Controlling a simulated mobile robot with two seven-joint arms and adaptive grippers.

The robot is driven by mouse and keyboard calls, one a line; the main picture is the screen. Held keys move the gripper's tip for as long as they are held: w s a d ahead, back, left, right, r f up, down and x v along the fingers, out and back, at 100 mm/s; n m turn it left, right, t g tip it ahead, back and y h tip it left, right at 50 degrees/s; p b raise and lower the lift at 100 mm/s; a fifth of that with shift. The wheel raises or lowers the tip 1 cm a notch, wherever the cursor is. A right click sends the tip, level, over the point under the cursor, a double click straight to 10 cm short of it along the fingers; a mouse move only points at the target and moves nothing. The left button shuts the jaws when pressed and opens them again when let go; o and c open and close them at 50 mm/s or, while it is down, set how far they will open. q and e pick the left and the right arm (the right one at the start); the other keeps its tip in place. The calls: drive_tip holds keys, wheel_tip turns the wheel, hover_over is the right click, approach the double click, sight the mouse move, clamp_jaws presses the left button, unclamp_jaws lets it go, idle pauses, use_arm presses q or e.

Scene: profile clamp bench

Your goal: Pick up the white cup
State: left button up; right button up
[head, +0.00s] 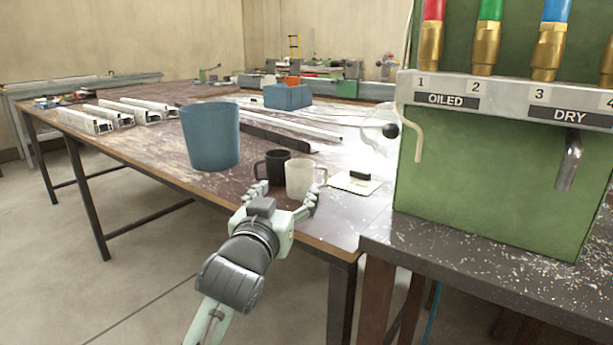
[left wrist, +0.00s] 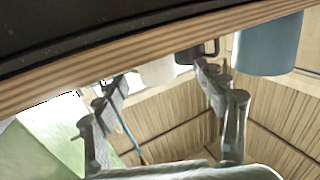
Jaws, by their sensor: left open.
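The white cup (head: 299,179) stands upright near the front edge of the wooden table, its handle to the right. A black mug (head: 272,166) stands just left of and behind it. My left gripper (head: 283,202) is open and empty at the table edge, its fingers spread in front of the two cups. In the left wrist view, which looks upside down, the white cup (left wrist: 158,71) shows beyond and between the fingertips (left wrist: 163,85), partly cut by a finger. The black mug (left wrist: 200,50) shows behind the other finger. My right gripper is out of view.
A blue bin (head: 210,136) stands left of the cups. A white pad with a black block (head: 357,181) lies to the right. A green dispenser cabinet (head: 490,180) stands on a dark bench at right. Metal profiles (head: 135,110) lie farther back.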

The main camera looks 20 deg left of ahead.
sight(297, 180)
use_arm(q)
drive_tip(key=w, duration=0.6)
drive_tip(key=shift+w+d+r, duration=0.1)
drive_tip(key=shift+w+d, duration=0.1)
drive_tip(key=shift+w, duration=0.05)
drive_tip(key=c, duration=1.4)
drive_tip(key=shift+o, duration=0.2)
drive_tip(key=shift+r, duration=0.1)
